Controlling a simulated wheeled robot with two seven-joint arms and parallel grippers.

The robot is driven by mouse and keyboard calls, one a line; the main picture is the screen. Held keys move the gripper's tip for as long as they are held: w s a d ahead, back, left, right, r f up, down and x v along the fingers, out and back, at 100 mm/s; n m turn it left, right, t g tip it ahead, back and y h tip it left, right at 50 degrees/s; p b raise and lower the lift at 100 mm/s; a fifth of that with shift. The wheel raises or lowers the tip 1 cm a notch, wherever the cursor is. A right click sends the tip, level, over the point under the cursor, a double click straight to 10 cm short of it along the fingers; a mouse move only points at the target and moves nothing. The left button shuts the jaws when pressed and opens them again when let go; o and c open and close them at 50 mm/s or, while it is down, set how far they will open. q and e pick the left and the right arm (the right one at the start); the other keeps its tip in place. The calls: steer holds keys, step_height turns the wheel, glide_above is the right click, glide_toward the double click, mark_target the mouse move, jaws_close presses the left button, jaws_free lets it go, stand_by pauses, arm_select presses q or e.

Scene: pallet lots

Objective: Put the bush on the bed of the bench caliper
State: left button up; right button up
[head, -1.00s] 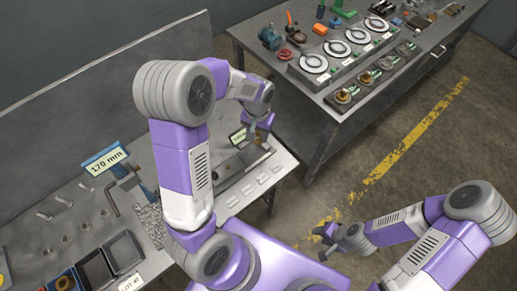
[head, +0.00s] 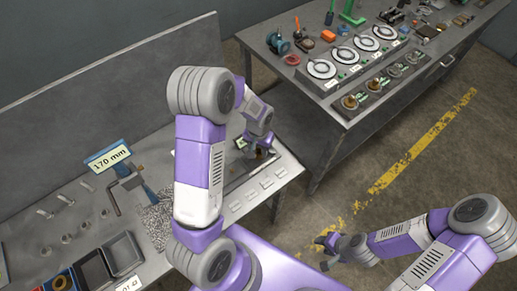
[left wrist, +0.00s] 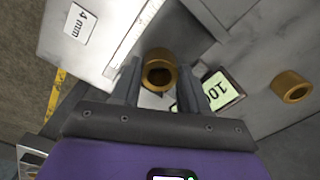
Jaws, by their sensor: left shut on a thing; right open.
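My left gripper (left wrist: 158,88) is shut on a brass-coloured bush (left wrist: 158,70), a short hollow ring whose bore faces the left wrist camera. In the head view my left gripper (head: 258,151) is over the right part of the near bench, at the bench caliper. The caliper's green display (left wrist: 222,90) reads 10 in the left wrist view, just right of the held bush. I cannot tell whether the bush touches the caliper bed. A second, similar bush (left wrist: 291,86) stands apart at the right. My right gripper (head: 328,249) is open and empty over the floor.
A "4 mm" label (left wrist: 80,23) lies at upper left in the left wrist view. Several pale labels line the bench's front right. A "170 mm" sign (head: 108,156), pegs and dark trays (head: 122,252) are at the left. A second bench (head: 340,110) with round gauges stands behind.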

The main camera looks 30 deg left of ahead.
mark_target(258, 151)
arm_select(q)
steer(key=shift+f, duration=0.2)
steer(key=o, duration=1.2)
steer(key=shift+r, duration=0.2)
step_height(258, 151, up, 12)
steer(key=shift+r+p, duration=0.1)
steer(key=shift+p, duration=1)
